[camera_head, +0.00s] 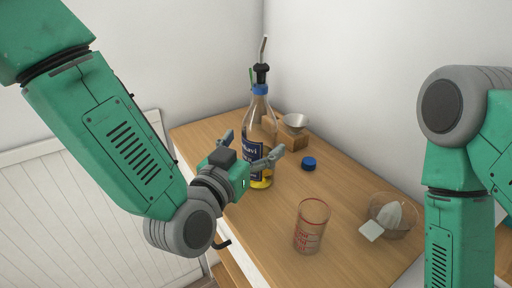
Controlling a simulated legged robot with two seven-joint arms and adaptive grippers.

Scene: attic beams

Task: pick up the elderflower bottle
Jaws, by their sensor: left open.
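A clear bottle (262,111) with a blue label, a blue neck ring and a little yellow liquid stands upright on the wooden counter, with a metal pourer in its top. I cannot read the label fully, so I cannot tell if it says elderflower. My left gripper (253,150) is open at the bottle's lower half. Its fingers show to either side of the label, and I cannot tell whether they touch it. The gripper hides part of the bottle. My right arm shows at the right edge, but its gripper is out of view.
A measuring glass with red marks (311,226) stands at the front of the counter (345,195). A blue cap (309,163) lies right of the bottle. A metal funnel (295,122) sits in a wooden block behind. A clear bowl (407,229) with a juicer is at the right.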

